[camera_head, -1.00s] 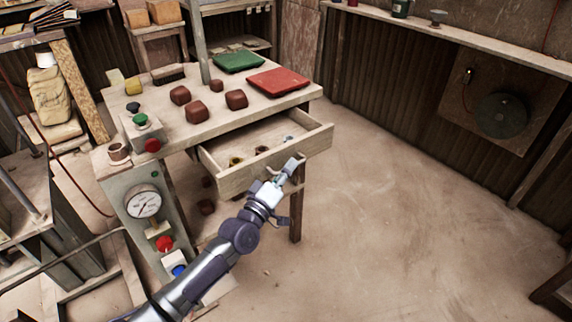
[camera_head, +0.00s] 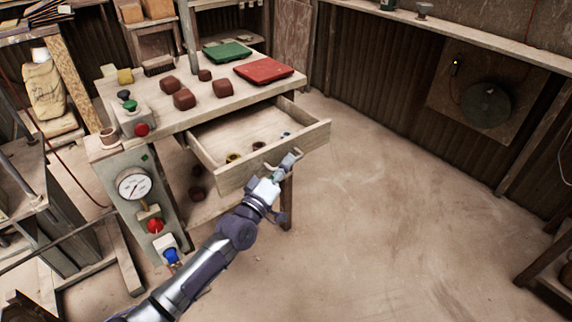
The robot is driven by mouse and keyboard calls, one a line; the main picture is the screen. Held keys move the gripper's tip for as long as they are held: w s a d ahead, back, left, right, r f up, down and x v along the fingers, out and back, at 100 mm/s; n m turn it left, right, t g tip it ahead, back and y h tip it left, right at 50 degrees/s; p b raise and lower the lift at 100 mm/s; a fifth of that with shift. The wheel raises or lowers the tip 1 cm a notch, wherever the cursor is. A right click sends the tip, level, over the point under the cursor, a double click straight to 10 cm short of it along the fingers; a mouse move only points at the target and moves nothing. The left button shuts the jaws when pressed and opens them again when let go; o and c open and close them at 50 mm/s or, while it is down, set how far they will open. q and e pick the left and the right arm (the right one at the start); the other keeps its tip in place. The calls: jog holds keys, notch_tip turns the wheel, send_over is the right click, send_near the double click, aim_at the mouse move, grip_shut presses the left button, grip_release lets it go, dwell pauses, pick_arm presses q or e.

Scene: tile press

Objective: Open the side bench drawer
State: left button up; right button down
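The side bench drawer (camera_head: 245,172) is a pale wooden drawer pulled well out from under the bench top (camera_head: 180,120). My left gripper (camera_head: 290,160) is at the right part of the drawer's front panel, at handle height. Its fingers are small in view and overlap the front, so I cannot tell whether they are closed around a handle. The handle itself is hidden. My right gripper is not in view.
On the bench top are several brown lumps (camera_head: 184,99), a green tray (camera_head: 228,52) and a red tray (camera_head: 264,70). A control panel with a gauge (camera_head: 134,184) and buttons stands at the bench's left. The floor (camera_head: 400,220) to the right is clear.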

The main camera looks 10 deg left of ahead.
pick_arm(q)
jog(key=shift+s, duration=0.15)
jog(key=v, duration=1.1)
jog(key=shift+s+a, duration=0.15)
jog(key=shift+s, duration=0.2)
jog(key=shift+f, duration=0.1)
